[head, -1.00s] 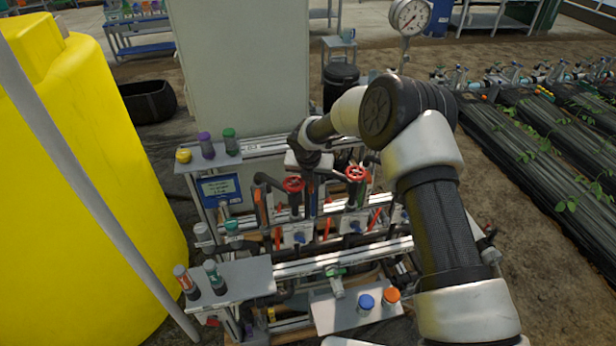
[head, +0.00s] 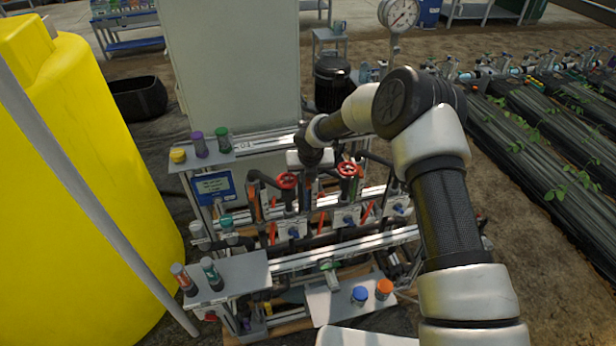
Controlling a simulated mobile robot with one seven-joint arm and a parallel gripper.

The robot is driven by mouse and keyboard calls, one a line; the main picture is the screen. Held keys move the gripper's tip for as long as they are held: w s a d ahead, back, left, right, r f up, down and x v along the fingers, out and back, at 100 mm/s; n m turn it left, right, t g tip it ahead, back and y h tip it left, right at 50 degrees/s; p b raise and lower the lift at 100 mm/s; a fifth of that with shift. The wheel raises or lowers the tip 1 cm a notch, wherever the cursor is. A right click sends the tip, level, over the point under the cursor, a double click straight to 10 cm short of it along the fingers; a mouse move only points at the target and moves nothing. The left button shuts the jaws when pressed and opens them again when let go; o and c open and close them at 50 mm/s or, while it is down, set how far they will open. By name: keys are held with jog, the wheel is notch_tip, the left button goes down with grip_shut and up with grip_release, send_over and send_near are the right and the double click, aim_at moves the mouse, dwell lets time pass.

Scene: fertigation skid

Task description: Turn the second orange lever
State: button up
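Several thin orange-red levers sit on the pipework of the skid. One lever (head: 272,233) is at the left, another (head: 321,221) is near the middle, and another (head: 368,212) is to the right; all look roughly upright or slightly tilted. Which one counts as the second is not certain. My gripper (head: 311,184) points down over the middle of the skid, between two red handwheels, above and behind the middle lever. Its fingers are small and dark against the pipes, so their opening and any contact cannot be made out.
Red handwheels (head: 287,180) and (head: 348,169) stand close on either side of my gripper. A blue-framed display (head: 213,187) is at the left. Capped bottles stand on the side shelves (head: 235,272). A yellow tank (head: 80,190) fills the left, and a grey cabinet (head: 235,65) stands behind.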

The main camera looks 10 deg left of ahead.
jog(key=o, duration=0.3)
